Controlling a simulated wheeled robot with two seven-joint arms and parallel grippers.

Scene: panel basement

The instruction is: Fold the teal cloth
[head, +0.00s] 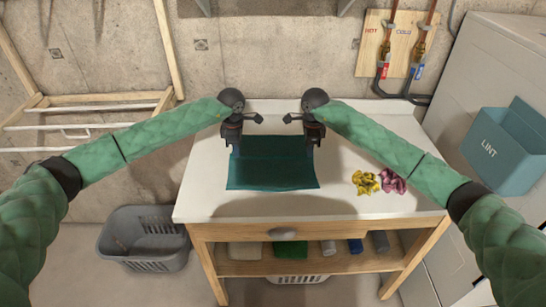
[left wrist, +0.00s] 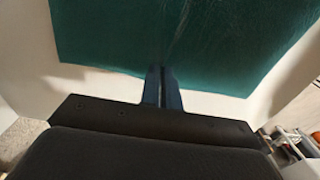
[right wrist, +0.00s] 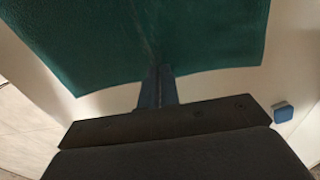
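The teal cloth (head: 272,170) lies on the white tabletop, with its far edge at my two grippers. It also shows in the left wrist view (left wrist: 110,35) and the right wrist view (right wrist: 210,35). My left gripper (head: 233,144) is at the cloth's far left corner area, its fingers together on the edge. My right gripper (head: 316,142) is at the far right corner area, its fingers also together on the edge. In both wrist views a crease runs from the fingertips into the cloth. The grippers partly hide the far edge in the head view.
Yellow (head: 365,182) and mauve (head: 392,181) scrunched cloths lie on the table (head: 215,205) right of the teal cloth. A grey basket (head: 145,240) stands on the floor at left, below a drying rack (head: 85,115). A lint bin (head: 500,150) hangs at right. The front tabletop is clear.

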